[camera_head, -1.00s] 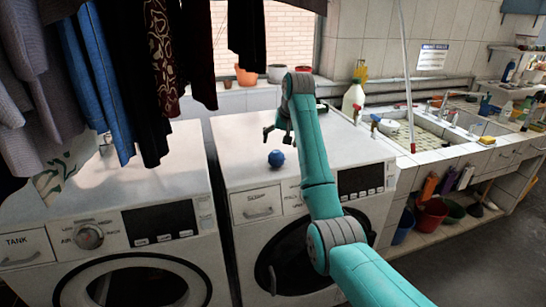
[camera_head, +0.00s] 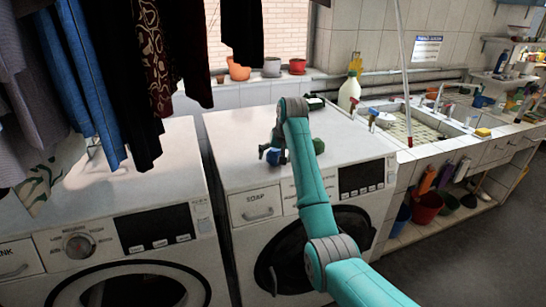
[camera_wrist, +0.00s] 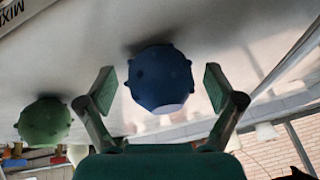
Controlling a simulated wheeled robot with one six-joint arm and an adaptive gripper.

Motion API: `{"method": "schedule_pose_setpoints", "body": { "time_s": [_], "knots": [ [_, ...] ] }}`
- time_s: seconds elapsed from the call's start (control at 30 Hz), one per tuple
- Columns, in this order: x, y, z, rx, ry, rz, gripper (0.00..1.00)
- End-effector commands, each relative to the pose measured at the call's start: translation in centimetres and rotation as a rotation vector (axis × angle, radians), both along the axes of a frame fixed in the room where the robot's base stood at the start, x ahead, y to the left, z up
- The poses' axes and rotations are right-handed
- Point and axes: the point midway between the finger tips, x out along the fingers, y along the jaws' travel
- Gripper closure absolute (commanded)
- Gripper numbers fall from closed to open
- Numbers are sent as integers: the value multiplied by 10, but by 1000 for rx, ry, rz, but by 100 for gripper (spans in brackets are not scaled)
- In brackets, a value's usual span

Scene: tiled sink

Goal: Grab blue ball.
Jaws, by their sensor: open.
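The blue ball (camera_head: 273,157) is small and knobbly and lies on top of the right washing machine (camera_head: 235,140), near its front edge. In the wrist view the blue ball (camera_wrist: 160,79) sits between the two fingertips, with a visible gap on each side. My gripper (camera_wrist: 159,90) is open and empty around it. In the head view my gripper (camera_head: 268,150) is low over the machine top and partly covers the ball.
A green knobbly ball (camera_head: 318,146) lies close by, right of my arm; it also shows in the wrist view (camera_wrist: 45,121). A spray bottle (camera_head: 349,92) stands at the back right by the sink. Clothes (camera_head: 110,80) hang at upper left. The machine top left of the ball is clear.

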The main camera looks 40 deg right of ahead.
Motion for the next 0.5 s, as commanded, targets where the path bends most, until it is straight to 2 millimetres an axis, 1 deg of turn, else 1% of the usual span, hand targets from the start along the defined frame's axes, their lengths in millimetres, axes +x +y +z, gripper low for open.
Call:
{"method": "schedule_pose_setpoints", "body": {
  "time_s": [0.03, 0.07, 0.1, 0.17, 0.2, 0.27, 0.3, 0.33, 0.5],
  "knots": [
    [0, 0, 0, 0, 0, 0, 8],
    [0, 0, 0, 0, 0, 0, 11],
    [0, 0, 0, 0, 0, 0, 21],
    [0, 0, 0, 0, 0, 0, 36],
    [0, 0, 0, 0, 0, 0, 46],
    [0, 0, 0, 1, 1, 0, 61],
    [0, 0, 0, 1, 1, 0, 71],
    [0, 0, 0, 1, 1, 0, 74],
    [0, 0, 0, 1, 1, 0, 74]
  ]
}}
